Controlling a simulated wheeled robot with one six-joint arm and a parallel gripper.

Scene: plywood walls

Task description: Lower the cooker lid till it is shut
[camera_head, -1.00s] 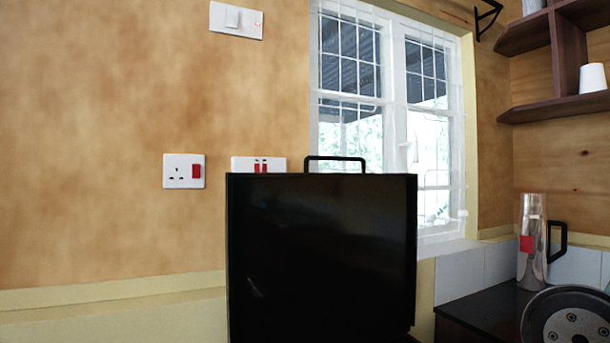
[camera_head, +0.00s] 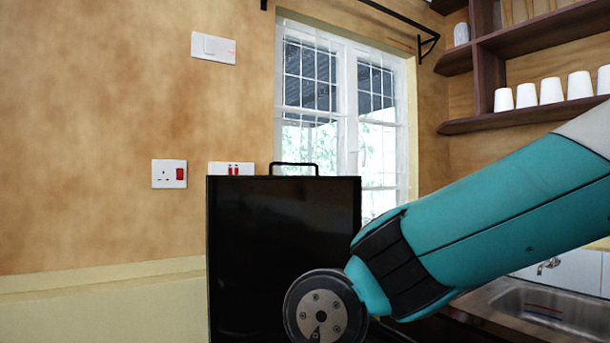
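The cooker lid (camera_head: 270,235) is a flat black panel standing upright, raised open, in the middle of the head view. A thin black handle (camera_head: 294,166) sticks up from its top edge. My teal arm (camera_head: 500,215) reaches in from the right and covers the lid's lower right part. My gripper is not visible; only an arm joint shows in front of the lid. I cannot tell whether the arm touches the lid. The cooker's body is hidden below the picture.
A barred window (camera_head: 340,110) is behind the lid, with sockets on the wall to the left. A wooden shelf (camera_head: 530,118) with several white cups hangs at upper right. A steel sink (camera_head: 550,310) is at lower right, beneath my arm.

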